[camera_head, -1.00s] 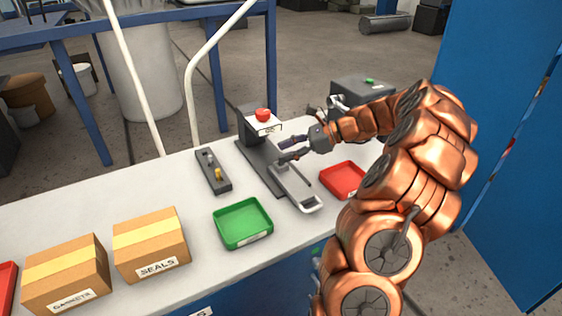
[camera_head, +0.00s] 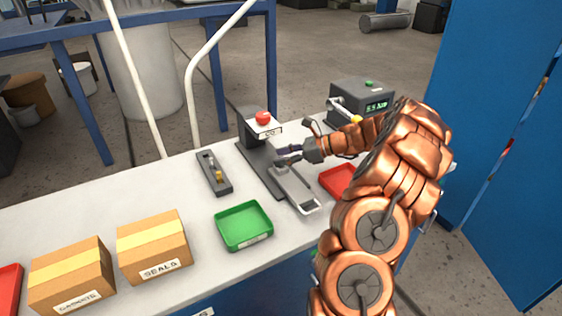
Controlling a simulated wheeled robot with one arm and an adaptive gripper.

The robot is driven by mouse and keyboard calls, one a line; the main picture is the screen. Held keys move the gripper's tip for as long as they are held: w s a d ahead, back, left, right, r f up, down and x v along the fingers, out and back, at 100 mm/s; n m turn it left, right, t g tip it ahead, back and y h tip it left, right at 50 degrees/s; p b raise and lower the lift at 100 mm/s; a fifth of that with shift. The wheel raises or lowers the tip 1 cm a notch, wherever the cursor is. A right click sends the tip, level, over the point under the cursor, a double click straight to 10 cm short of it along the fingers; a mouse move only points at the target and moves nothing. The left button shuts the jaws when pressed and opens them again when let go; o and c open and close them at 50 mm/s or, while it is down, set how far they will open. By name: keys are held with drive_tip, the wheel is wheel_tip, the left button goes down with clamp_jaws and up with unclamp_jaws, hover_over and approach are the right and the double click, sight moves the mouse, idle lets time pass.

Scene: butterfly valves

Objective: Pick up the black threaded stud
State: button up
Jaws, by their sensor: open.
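I cannot make out the black threaded stud for certain. A small dark rack (camera_head: 222,187) on the bench holds a greyish piece (camera_head: 209,161) and a brass-coloured piece (camera_head: 218,174). My gripper (camera_head: 281,157) is open over the dark fixture (camera_head: 256,160), close to its sliding plate with a pale handle (camera_head: 309,207). What lies between or under the fingers is too small and partly hidden to tell. A red button (camera_head: 263,118) tops the fixture's block.
A green tray (camera_head: 244,246) lies in front of the rack, and a red tray (camera_head: 338,181) lies right of the fixture, partly behind my arm. A SEALS box (camera_head: 153,246) and a GASKETS box (camera_head: 72,275) stand left. A grey display unit (camera_head: 362,98) stands at the back right.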

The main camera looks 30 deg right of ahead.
drive_tip(key=shift+w+a+f, duration=0.15)
drive_tip(key=shift+w+a, duration=0.1)
drive_tip(key=shift+a, duration=0.05)
drive_tip(key=shift+c, duration=0.4)
clamp_jaws()
